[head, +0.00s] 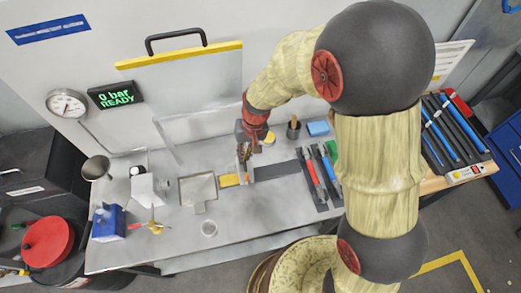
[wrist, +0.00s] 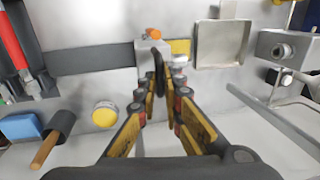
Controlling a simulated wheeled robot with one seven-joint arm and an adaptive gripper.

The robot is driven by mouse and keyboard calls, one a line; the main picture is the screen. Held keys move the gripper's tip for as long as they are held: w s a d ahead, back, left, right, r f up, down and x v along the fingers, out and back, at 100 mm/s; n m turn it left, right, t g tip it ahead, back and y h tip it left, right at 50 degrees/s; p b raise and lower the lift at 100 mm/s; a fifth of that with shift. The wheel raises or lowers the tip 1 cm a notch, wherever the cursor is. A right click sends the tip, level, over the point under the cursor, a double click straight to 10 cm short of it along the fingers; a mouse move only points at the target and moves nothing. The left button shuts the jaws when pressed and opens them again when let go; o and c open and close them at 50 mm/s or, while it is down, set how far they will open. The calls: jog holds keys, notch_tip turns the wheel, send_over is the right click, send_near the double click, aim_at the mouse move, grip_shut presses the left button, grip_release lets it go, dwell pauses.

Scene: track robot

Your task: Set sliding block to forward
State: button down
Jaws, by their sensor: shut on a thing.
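The sliding block (wrist: 148,60) is a light grey block on a dark rail (wrist: 85,58). A dark upright handle (wrist: 158,72) and an orange piece (wrist: 153,33) show on it in the wrist view. In the head view the block (head: 241,173) sits near the rail's left end, beside a yellow section (head: 229,181). My gripper (wrist: 160,85) comes down over the block with its yellow fingers on both sides of the handle, shut on it. In the head view my gripper (head: 246,150) partly hides the block.
A square metal tray (head: 198,190) lies left of the rail. Red and dark tools (head: 318,175) lie to its right. A dark cup with a wooden stick (head: 293,129), a blue block (head: 318,128) and a yellow-topped round thing (wrist: 104,114) are close by. A wall stands behind the bench.

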jog(key=shift+a, duration=0.3)
jog(key=shift+r, duration=0.1)
jog(key=c, duration=1.9)
grip_release()
jog(key=shift+a, duration=0.1)
jog(key=r, duration=0.4)
jog(key=d+r, duration=0.1)
jog(key=r, duration=0.2)
jog(key=d+r, duration=0.1)
jog(key=r, duration=0.3)
jog(key=shift+w+d+r, duration=0.15)
jog(key=shift+d+r, duration=0.05)
jog(key=shift+r, duration=0.1)
